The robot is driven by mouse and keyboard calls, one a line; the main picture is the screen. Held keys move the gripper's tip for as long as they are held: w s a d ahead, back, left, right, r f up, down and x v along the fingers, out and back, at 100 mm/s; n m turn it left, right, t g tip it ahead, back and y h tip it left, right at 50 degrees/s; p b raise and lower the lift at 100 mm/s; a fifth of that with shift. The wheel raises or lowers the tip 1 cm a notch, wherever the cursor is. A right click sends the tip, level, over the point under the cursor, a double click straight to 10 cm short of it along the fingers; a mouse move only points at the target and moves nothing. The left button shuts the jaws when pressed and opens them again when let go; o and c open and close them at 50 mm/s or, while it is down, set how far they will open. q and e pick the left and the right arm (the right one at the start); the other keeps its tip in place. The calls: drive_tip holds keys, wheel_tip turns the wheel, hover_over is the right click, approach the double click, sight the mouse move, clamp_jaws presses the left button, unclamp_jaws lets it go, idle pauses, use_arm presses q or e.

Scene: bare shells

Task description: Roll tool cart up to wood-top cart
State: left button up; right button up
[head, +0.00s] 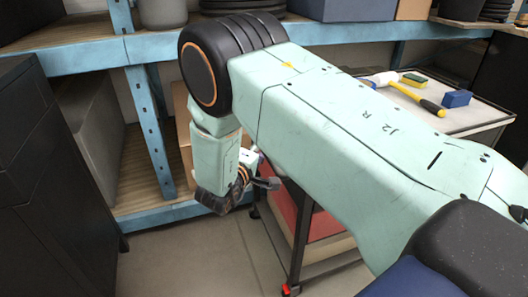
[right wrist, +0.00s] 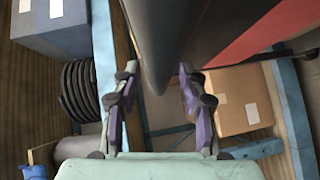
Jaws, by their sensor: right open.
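The tool cart (head: 482,112) stands behind my right arm in the head view. It has a pale top, dark uprights, red and tan sides and a red-marked caster, and much of it is hidden by the arm. My right gripper (head: 268,182) is open by the cart's left end. In the right wrist view its two fingers (right wrist: 157,78) stand apart, with a dark rounded bar between and beyond them; contact cannot be told. A dark unit with a wood-coloured top (head: 510,29) at the far right edge may be the wood-top cart. My left gripper is out of view.
A yellow-handled hammer (head: 418,99), a sponge (head: 414,79) and a blue block (head: 456,99) lie on the cart top. A blue shelf rack (head: 150,135) runs along the back. A dark cabinet (head: 50,200) stands at left. Grey floor is clear between them.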

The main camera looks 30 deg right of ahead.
drive_tip(key=shift+w+d+f, duration=0.1)
drive_tip(key=shift+w+d, duration=0.2)
drive_tip(key=shift+d, duration=0.2)
drive_tip(key=shift+c, duration=0.3)
clamp_jaws()
